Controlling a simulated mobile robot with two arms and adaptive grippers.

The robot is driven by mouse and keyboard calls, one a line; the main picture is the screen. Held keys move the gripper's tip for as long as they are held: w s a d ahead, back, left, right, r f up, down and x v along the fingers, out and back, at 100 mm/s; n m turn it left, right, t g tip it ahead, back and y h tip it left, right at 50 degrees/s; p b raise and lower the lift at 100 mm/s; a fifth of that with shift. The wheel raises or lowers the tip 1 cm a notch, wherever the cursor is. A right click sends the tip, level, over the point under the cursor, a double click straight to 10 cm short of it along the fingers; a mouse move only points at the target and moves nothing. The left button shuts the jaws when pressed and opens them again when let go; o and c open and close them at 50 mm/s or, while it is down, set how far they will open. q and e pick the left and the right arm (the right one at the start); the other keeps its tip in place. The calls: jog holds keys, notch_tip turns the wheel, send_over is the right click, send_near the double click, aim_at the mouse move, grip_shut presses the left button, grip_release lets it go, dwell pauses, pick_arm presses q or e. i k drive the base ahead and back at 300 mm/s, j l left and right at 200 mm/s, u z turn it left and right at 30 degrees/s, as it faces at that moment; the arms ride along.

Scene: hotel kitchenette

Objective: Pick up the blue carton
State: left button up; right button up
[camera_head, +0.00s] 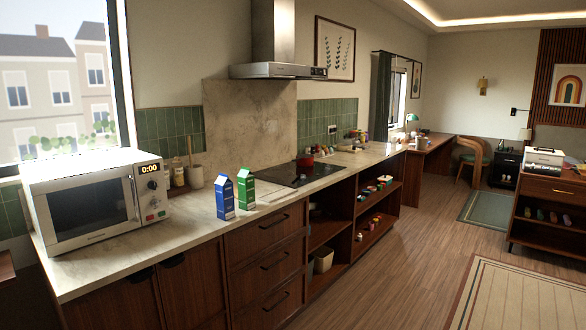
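The blue carton (224,198) stands upright on the pale stone counter (140,244), near its front edge. It has a white gabled top and white markings on its front. A green carton (246,189) of similar shape stands upright just to its right and slightly farther back. The blue carton is not blocked by anything in this view. Neither of my grippers is in view.
A white microwave (88,203) stands left of the cartons. The counter in front of the microwave is clear.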

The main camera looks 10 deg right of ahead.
aim_at(225, 192)
jog(key=i+l+z, duration=0.1)
jog(key=i+l, duration=0.15)
jog(key=i, duration=0.15)
jog(key=i+l, duration=0.2)
jog(key=i, duration=0.25)
jog(key=i+l+z, duration=0.15)
jog(key=i, duration=0.25)
jog(key=l, duration=0.1)
